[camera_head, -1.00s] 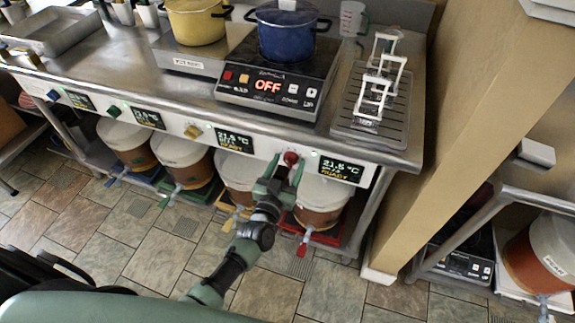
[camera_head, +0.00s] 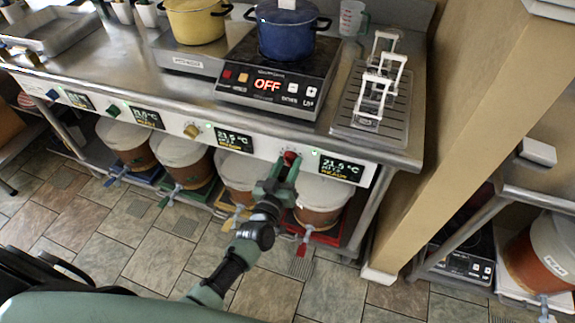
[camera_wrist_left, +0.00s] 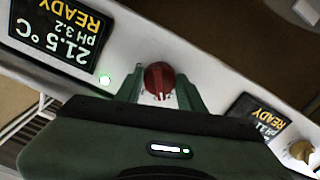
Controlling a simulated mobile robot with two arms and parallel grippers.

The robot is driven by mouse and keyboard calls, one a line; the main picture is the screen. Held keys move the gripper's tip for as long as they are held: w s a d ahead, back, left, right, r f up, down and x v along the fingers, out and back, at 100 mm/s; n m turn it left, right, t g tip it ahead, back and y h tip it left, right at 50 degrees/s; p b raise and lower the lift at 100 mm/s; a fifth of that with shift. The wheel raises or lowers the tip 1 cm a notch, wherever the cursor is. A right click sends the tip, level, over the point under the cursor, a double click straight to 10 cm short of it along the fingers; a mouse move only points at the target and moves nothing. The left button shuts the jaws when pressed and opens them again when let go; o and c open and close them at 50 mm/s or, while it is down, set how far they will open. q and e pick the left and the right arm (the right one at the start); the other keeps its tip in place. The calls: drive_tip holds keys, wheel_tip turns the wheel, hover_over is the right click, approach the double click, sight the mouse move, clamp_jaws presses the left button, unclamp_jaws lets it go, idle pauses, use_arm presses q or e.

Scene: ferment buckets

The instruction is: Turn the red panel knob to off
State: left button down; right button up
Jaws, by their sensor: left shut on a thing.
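The red knob (camera_head: 290,157) sits on the white panel (camera_head: 262,148) along the front of the steel counter. My left gripper (camera_head: 283,170) reaches up to it from below. In the left wrist view the red knob (camera_wrist_left: 159,80) lies between the two green fingers of my left gripper (camera_wrist_left: 158,92), which are shut on it. The display (camera_head: 341,166) right of the knob reads 21.5 °C and READY. A small green light is lit beside the knob in the left wrist view (camera_wrist_left: 104,80). My right gripper is not in view.
A yellow knob (camera_head: 191,131) and a green knob (camera_head: 113,111) are further left on the panel. Buckets with spigots stand below the counter. A blue pot (camera_head: 287,34) sits on a cooktop reading OFF (camera_head: 267,85). A tan pillar (camera_head: 470,110) stands at the right.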

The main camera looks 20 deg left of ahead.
use_arm(q)
drive_tip(key=n+b, duration=0.2)
drive_tip(key=n, duration=0.8)
drive_tip(key=shift+d+n, duration=0.1)
drive_tip(key=shift+n, duration=0.2)
idle(0.4)
drive_tip(key=c, duration=0.9)
unclamp_jaws()
drive_tip(key=s, duration=0.8)
drive_tip(key=shift+b, duration=0.35)
